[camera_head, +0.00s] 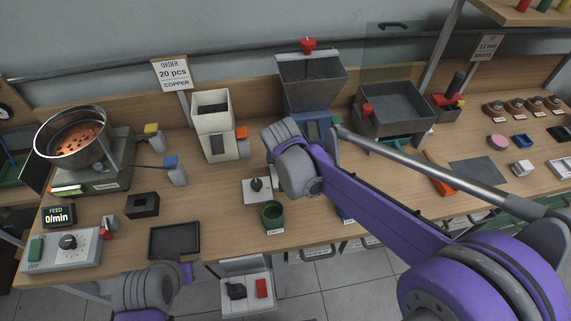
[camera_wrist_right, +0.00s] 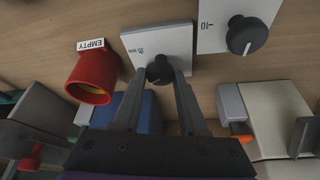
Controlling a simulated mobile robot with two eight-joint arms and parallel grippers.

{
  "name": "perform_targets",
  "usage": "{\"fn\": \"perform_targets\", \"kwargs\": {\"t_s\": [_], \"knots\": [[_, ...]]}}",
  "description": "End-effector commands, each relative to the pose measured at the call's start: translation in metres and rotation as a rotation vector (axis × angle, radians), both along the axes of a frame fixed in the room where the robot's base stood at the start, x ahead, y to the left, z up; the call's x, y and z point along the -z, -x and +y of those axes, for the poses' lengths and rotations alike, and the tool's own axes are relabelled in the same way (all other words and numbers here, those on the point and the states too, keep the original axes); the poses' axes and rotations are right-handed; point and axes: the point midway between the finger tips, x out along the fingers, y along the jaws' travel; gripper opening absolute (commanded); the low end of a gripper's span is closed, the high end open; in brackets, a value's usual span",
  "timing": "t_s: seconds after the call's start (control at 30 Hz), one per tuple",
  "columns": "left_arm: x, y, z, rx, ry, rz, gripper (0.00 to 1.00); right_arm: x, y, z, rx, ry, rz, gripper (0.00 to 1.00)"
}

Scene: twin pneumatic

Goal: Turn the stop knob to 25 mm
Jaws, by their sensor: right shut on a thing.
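In the right wrist view a dark round knob (camera_wrist_right: 159,70) sits on a white plate (camera_wrist_right: 176,40) with small print that seems to include "mm". My right gripper (camera_wrist_right: 161,76) is shut on this knob, one finger on each side. Its pointer mark and exact setting cannot be read. In the head view my right arm hides the held knob. A second black knob (camera_wrist_right: 247,35) with a white line stands on another white plate marked "10"; it seems to be the black knob (camera_head: 257,184) in the head view. My left arm shows at the bottom left; its fingers are not visible.
A red cup (camera_wrist_right: 92,77) labelled EMPTY stands beside the held knob's plate. A white dispenser (camera_head: 213,138) and a hopper (camera_head: 310,80) stand behind. A green cup (camera_head: 272,216) is near the front edge. A black tray (camera_head: 174,240) lies to the left.

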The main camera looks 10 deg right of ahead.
Motion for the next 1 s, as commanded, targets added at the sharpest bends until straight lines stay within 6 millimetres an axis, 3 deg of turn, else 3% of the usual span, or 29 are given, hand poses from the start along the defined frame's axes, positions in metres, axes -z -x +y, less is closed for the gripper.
{"fn": "perform_targets", "kwargs": {"t_s": [0.33,0.37,0.5,0.83,1.0], "knots": [[0.0,0.0,0.0,0.0,0.0,0.0,0.5,0.0,0.001,0.0,0.001,0.0,0.002,0.0],[0.0,0.0,0.0,0.0,0.0,0.0,0.5,0.0,0.001,0.0,0.001,0.0,0.002,0.47],[0.0,0.0,0.0,0.0,0.0,0.0,0.5,0.0,0.0,0.0,0.001,-0.001,0.001,0.72],[0.0,0.0,0.0,0.0,0.0,0.0,0.5,-0.002,0.001,0.0,0.0,0.0,0.001,0.72],[-0.003,-0.001,0.0,0.0,0.0,-0.002,0.5,-0.023,0.009,0.003,-0.001,-0.001,0.0,0.72]]}}
